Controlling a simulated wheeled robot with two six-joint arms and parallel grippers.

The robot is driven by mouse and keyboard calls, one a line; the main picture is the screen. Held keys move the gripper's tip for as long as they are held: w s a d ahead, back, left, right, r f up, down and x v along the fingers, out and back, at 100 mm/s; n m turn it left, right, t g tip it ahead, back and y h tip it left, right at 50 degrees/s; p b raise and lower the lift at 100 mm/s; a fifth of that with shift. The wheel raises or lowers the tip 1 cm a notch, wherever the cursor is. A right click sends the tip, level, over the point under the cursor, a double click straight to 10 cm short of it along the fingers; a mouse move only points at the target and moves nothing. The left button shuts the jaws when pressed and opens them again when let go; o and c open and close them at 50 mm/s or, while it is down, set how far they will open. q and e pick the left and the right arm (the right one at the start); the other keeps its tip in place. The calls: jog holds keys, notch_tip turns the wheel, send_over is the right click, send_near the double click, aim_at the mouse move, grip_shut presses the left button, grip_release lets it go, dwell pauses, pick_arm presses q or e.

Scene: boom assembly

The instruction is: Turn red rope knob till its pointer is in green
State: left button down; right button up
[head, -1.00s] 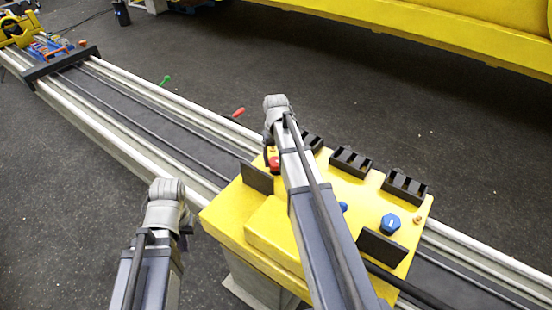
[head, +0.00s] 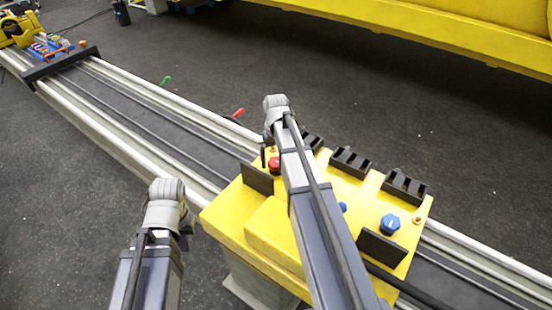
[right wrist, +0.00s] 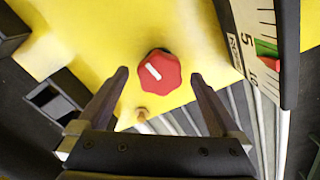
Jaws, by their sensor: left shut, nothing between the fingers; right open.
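The red rope knob (head: 275,163) sits on the yellow console (head: 225,220) beside my right arm. In the right wrist view the red knob (right wrist: 158,72) is octagonal with a white line tilted to the upper left. My right gripper (right wrist: 158,77) is open, its two fingers on either side of the knob with gaps showing. A cream scale (right wrist: 252,25) has a green band (right wrist: 266,48) and a red pointer (right wrist: 270,63) just below the green, near the 10. My left gripper (head: 186,232) is shut and empty, left of the console; its fingertips barely show.
Blue knobs (head: 390,224) and black slotted blocks (head: 404,187) stand on the console. Black upright plates (head: 257,178) rise at its edges. Long rails (head: 130,140) run to the back left. A small brass fitting (right wrist: 142,114) lies below the red knob.

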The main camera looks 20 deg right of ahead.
aim_at(276, 161)
jog(key=shift+r+p, duration=3.55)
jog(key=shift+r, duration=0.2)
